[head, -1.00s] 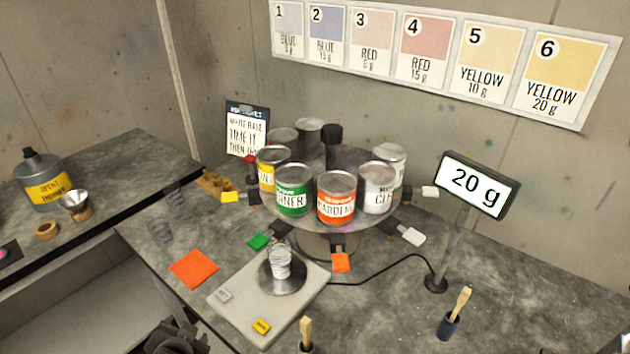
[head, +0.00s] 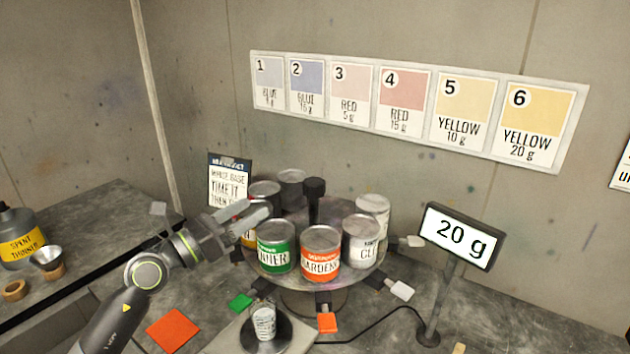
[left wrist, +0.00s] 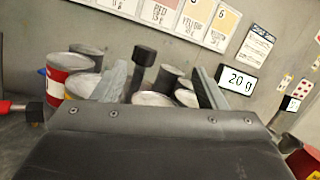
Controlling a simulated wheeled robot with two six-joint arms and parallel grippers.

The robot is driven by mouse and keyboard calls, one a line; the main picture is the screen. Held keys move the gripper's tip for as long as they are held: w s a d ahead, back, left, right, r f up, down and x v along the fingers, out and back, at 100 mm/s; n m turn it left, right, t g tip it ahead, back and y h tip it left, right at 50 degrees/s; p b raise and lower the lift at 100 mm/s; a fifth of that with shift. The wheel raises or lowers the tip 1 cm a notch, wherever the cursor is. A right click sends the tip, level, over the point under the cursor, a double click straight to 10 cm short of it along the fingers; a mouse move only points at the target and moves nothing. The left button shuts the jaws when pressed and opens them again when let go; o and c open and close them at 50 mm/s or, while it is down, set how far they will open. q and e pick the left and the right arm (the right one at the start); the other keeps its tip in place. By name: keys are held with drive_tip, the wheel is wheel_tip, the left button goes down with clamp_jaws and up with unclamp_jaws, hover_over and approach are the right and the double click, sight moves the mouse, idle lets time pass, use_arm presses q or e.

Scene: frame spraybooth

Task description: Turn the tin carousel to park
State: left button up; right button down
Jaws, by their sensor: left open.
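The tin carousel (head: 297,281) is a round turntable on the bench. Several tins stand on it, including a green-labelled tin (head: 276,247), an orange-labelled tin (head: 321,254) and a white-labelled one (head: 360,242). A black knob on a post (head: 315,188) rises at its middle. Coloured tabs stick out around the rim, such as an orange tab (head: 326,322) and a white tab (head: 401,290). My left gripper (head: 254,220) is open and empty at the carousel's left side, hiding part of a yellow tin. In the left wrist view the knob (left wrist: 145,55) shows beyond and between the fingers. My right gripper is out of view.
A scale with a small cup (head: 264,322) stands in front of the carousel. A display (head: 459,236) reading 20 g stands on a pole at the right. An orange square (head: 172,330) lies front left. A sign (head: 229,181) stands behind. A side bench holds a thinner can (head: 20,238).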

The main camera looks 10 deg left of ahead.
sight(305, 185)
use_arm(q)
drive_tip(key=w+d+m+p, duration=0.1)
drive_tip(key=w+d, duration=0.2)
drive_tip(key=w, duration=0.1)
drive_tip(key=w+d+m+g+y+p, duration=0.1)
drive_tip(key=w+d+p, duration=0.1)
drive_tip(key=w, duration=0.3)
drive_tip(key=w+d+m+p, duration=0.1)
drive_tip(key=w+d+p, duration=0.1)
drive_tip(key=w+d, duration=0.2)
drive_tip(key=shift+w+f+g, duration=0.15)
drive_tip(key=shift+w+g, duration=0.25)
drive_tip(key=shift+w, duration=0.3)
drive_tip(key=shift+x, duration=0.9)
drive_tip(key=shift+f, duration=0.1)
